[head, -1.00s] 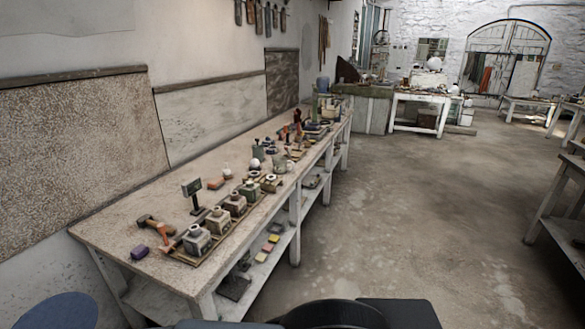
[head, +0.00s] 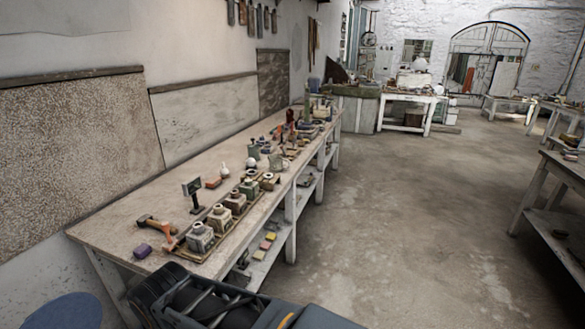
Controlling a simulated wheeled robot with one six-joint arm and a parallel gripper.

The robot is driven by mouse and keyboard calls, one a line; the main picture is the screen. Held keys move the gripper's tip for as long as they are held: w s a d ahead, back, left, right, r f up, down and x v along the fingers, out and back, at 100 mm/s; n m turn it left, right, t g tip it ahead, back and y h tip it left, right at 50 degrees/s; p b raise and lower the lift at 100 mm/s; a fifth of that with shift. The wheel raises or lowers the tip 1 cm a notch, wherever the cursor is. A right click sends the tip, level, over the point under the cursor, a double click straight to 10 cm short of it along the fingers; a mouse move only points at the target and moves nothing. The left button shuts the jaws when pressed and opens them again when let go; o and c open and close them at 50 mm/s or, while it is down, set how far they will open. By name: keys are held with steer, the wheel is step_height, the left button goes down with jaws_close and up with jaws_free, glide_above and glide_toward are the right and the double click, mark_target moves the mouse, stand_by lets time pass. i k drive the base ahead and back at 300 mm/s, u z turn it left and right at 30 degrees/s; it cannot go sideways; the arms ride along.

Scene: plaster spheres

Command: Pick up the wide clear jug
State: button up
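I cannot pick out a wide clear jug for certain. A small pale vessel (head: 276,162) with what looks like a handle stands among the crowded items midway along the long bench (head: 130,222). It is too small to tell whether it is clear. The dark end of my arm shows at the bottom edge, in front of the bench's near end. It is cut off by the frame, and I cannot make out fingertips or anything held. It is well apart from the vessel.
Several squat inkwell-like pots (head: 201,237) line the bench's front edge. A small dark stand (head: 193,193), an orange-handled tool (head: 167,236) and a purple block (head: 142,251) are near its close end. Open floor (head: 400,220) lies right, with another table (head: 556,185) beyond.

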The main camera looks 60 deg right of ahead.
mark_target(280, 164)
steer(key=k, duration=0.4)
steer(key=z, duration=1.6)
